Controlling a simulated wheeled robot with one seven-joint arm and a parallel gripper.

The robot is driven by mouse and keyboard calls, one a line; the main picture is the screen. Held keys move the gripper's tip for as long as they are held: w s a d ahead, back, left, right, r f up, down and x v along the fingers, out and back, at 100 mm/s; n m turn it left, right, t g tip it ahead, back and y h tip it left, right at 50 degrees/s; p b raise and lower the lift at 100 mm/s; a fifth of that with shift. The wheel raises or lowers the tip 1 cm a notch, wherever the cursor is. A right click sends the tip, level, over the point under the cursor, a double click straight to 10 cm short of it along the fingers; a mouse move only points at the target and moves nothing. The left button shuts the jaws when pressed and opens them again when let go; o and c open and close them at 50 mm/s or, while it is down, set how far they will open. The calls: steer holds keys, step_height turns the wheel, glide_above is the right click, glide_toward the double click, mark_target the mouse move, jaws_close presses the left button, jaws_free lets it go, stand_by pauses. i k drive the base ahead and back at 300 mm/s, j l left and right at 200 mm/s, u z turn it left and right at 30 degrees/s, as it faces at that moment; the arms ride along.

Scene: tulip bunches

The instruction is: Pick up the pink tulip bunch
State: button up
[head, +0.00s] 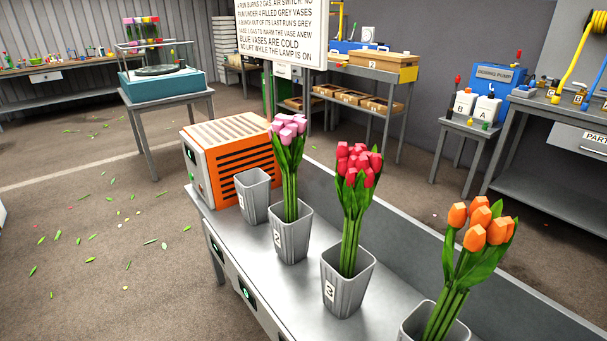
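The pink tulip bunch (289,131) stands upright in a grey ribbed vase marked 2 (292,242) on a metal bench (285,286). Its light pink heads are above green leaves, and its lower stems go down inside the vase. To its left is an empty-looking grey vase (253,190). To its right, a red tulip bunch (357,167) stands in a grey vase marked 3 (345,292). My gripper does not show in the head view.
An orange slatted heater-like box (225,155) sits at the bench's far end. Orange tulips (482,224) stand in a nearer vase (418,322). A raised panel (440,235) runs along the bench's right side. Open floor (110,265) lies left, strewn with leaves.

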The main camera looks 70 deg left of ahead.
mark_target(285, 133)
steer(key=u, duration=1.75)
steer(key=j, duration=0.1)
